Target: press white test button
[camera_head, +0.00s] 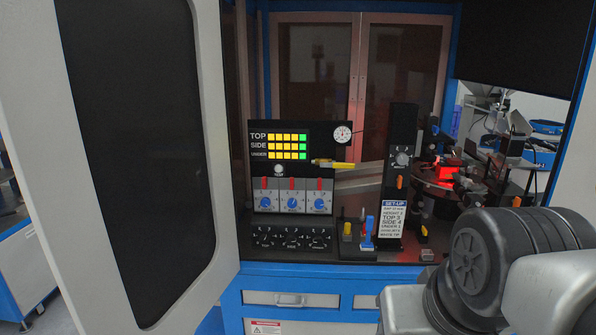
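A round white button (278,170) sits on the dark control panel (255,178), just below the lit display and above the row of blue knobs. It looks uncovered, and nothing touches it. Parts of my arm fill the lower right of the picture, apart from the panel and in front of the cabinet. My gripper's fingers do not show, so I cannot see where they are relative to the button.
A large grey door (215,180) with a dark window stands open at the left. A yellow-tipped part (333,164) juts out right of the button. A black post (399,165), a blue lever (367,233) and a red-lit turntable (440,178) stand further right.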

